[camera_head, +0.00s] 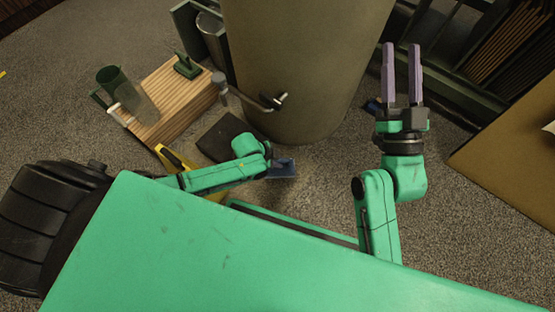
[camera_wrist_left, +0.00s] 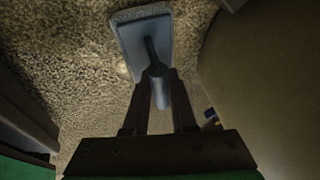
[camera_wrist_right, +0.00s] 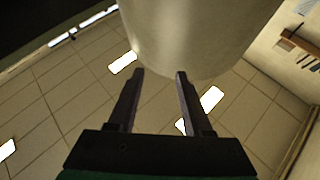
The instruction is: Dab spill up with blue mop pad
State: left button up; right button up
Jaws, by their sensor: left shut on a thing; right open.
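The blue mop pad (camera_head: 284,168) is on the carpet side of the big drum, just right of my left gripper (camera_head: 268,160). In the left wrist view the flat pad (camera_wrist_left: 133,37) is seen beyond the fingers, with its handle (camera_wrist_left: 157,88) running back between them. My left gripper (camera_wrist_left: 160,83) is shut on that handle. I cannot tell whether the pad touches the carpet. No spill can be made out clearly. My right gripper (camera_head: 402,47) is open and empty, raised right of the drum; its spread fingers (camera_wrist_right: 159,73) also show in the right wrist view.
The big tan drum (camera_head: 300,65) with a tap (camera_head: 273,101) stands close behind the pad. A slatted wooden block (camera_head: 175,95), a dark flat piece (camera_head: 219,138) and a yellow object (camera_head: 172,160) lie left. A brown board (camera_head: 510,160) is at right. Open carpet (camera_head: 345,160) lies between the arms.

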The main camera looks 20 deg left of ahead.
pick_arm(q)
jog(key=shift+r, duration=0.2)
jog(key=shift+r+p, duration=0.2)
jog(key=shift+p, duration=0.2)
jog(key=shift+r, duration=0.2)
jog(key=shift+r+p, duration=0.2)
jog(key=shift+p, duration=0.2)
pick_arm(e)
jog(key=shift+s+a+f+m+g+h, duration=0.4)
jog(key=shift+s+f+g, duration=0.7)
jog(key=shift+f, duration=3.2)
jog(key=shift+s+a+f+m+g+h, duration=0.35)
jog(key=shift+f+g, duration=1.35)
jog(key=shift+f, duration=2.55)
pick_arm(q)
jog(key=shift+r, duration=0.2)
jog(key=shift+r+p, duration=0.2)
jog(key=shift+p, duration=0.3)
jog(key=shift+r+p, duration=1.1)
jog(key=shift+p, duration=0.1)
jog(key=shift+r, duration=0.2)
pick_arm(e)
jog(key=s+f+g+h, duration=0.1)
jog(key=s+f+g, duration=0.4)
jog(key=s+f, duration=0.5)
jog(key=shift+a+f, duration=0.15)
jog(key=shift+a, duration=0.2)
